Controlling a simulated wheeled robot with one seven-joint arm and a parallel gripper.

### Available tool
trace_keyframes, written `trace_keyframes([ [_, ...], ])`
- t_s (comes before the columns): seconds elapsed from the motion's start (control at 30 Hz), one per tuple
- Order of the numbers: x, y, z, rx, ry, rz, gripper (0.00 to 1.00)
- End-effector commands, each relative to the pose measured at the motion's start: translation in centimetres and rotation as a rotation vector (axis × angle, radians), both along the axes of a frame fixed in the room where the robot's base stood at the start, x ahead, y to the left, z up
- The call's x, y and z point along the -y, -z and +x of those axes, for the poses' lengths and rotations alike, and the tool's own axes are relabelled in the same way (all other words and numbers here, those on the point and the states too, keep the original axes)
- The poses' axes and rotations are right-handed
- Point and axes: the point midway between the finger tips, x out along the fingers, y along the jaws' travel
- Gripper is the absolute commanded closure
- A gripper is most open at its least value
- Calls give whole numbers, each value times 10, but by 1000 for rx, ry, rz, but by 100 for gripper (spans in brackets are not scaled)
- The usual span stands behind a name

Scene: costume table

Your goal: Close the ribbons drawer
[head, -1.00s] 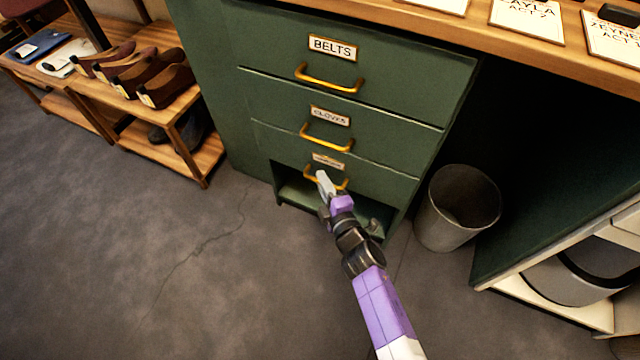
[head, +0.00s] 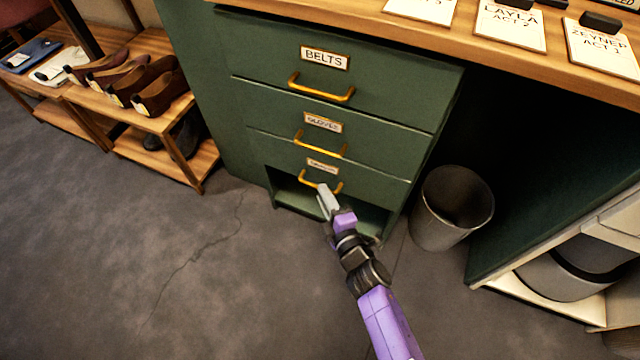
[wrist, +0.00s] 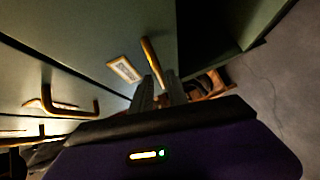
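A green cabinet has three stacked drawers. The lowest drawer (head: 372,186) has a small label (head: 322,165), too blurred to read, and a brass handle (head: 308,181). The upper labels read BELTS and GLOVES. My gripper (head: 325,191) is at the lowest handle, its fingertips overlapping the bar in the head view. In the wrist view the handle (wrist: 150,55) runs down toward the gap between the two fingers (wrist: 160,85), which stand apart. Contact is not clear. How far the lowest drawer stands out is hard to tell.
Below the lowest drawer is an open green recess (head: 290,195). A grey bin (head: 450,208) stands close to the right of the cabinet. A wooden rack (head: 160,120) with shoes stands at the left. The floor in front is clear. The tabletop (head: 360,20) overhangs above.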

Motion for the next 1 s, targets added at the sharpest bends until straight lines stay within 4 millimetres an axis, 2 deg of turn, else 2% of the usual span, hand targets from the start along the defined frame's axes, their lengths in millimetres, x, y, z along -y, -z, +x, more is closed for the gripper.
trace_keyframes([
  [0.13,10,-4,-21,-3,1,-1,80],
  [0.3,15,-5,-32,-1,-1,-2,80],
  [1.0,15,-4,-33,-17,5,29,80],
])
